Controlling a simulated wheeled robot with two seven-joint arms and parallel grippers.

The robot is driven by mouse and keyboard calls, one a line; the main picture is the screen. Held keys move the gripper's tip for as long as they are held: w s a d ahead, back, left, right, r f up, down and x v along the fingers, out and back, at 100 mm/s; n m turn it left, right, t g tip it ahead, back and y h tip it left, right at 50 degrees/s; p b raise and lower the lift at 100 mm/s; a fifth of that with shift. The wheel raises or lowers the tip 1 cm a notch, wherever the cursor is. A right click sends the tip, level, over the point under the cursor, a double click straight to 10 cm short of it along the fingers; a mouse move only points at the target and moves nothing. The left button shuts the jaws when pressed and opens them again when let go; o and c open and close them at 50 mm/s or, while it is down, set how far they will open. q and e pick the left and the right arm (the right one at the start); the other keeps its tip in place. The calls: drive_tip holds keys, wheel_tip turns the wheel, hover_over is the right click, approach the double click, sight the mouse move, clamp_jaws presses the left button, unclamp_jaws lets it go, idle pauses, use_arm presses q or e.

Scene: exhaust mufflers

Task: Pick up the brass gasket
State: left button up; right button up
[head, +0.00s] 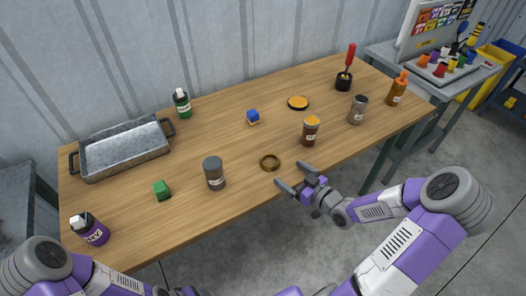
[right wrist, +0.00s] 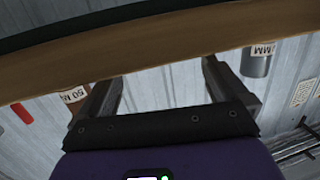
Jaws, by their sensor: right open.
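The brass gasket (head: 270,162) is a small flat ring lying on the wooden table (head: 240,145), near its front edge in the head view. My right gripper (head: 291,175) is at the table's front edge, just to the right of and nearer than the gasket. Its fingers are spread and empty, apart from the ring. In the right wrist view the two dark fingers of my right gripper (right wrist: 163,72) stand wide apart with nothing between them. I cannot make out the gasket there. My left arm shows at the lower left of the head view, but its gripper does not show.
A grey jar (head: 214,173) stands left of the gasket, and a brown jar with an orange top (head: 311,131) stands right. Bare table lies behind the gasket.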

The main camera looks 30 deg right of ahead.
sight(265, 156)
drive_tip(key=shift+w, duration=0.45)
drive_tip(key=shift+w+a, duration=0.15)
drive_tip(key=shift+w, duration=0.2)
drive_tip(key=shift+b+x, duration=0.65)
drive_tip(key=shift+x, duration=0.2)
drive_tip(key=b+x, duration=0.1)
drive_tip(key=x, duration=0.1)
drive_tip(key=a+b+x, duration=0.1)
drive_tip(key=x, duration=0.1)
drive_tip(key=shift+r, duration=0.15)
drive_tip(key=shift+w, duration=0.3)
use_arm(q)
drive_tip(key=f, duration=0.3)
drive_tip(key=shift+w, duration=0.3)
use_arm(e)
drive_tip(key=shift+r, duration=0.1)
drive_tip(key=c, duration=1.1)
